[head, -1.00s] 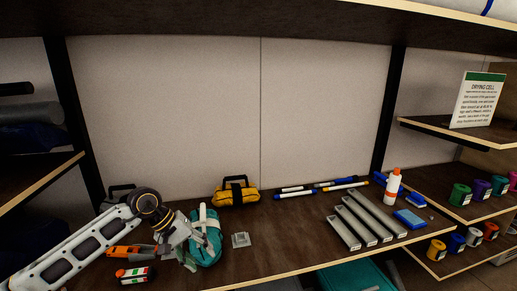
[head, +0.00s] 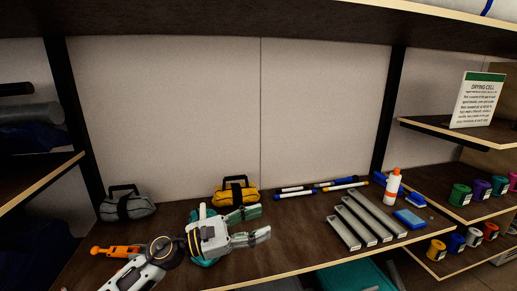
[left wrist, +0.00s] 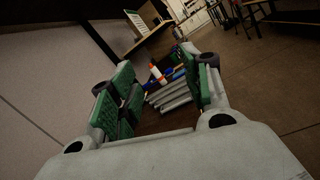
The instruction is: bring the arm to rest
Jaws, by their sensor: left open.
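My left gripper (head: 264,223) is open, with two spread fingers pointing right above the dark shelf board (head: 290,252). No object shows between its fingers. In the left wrist view its green-padded fingers (left wrist: 160,88) stand apart. A teal bundle (head: 204,262) lies under the gripper and is mostly hidden by it. I cannot tell whether they touch. My left arm comes in from the bottom left. My right gripper is not in view.
A yellow bag (head: 236,192) and grey bag (head: 127,207) stand behind. An orange tool (head: 118,251) lies left. Markers (head: 296,195), grey bars (head: 360,222), a glue bottle (head: 393,186) and a blue box (head: 409,219) are right. Spools (head: 460,195) stand on the right-hand shelf.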

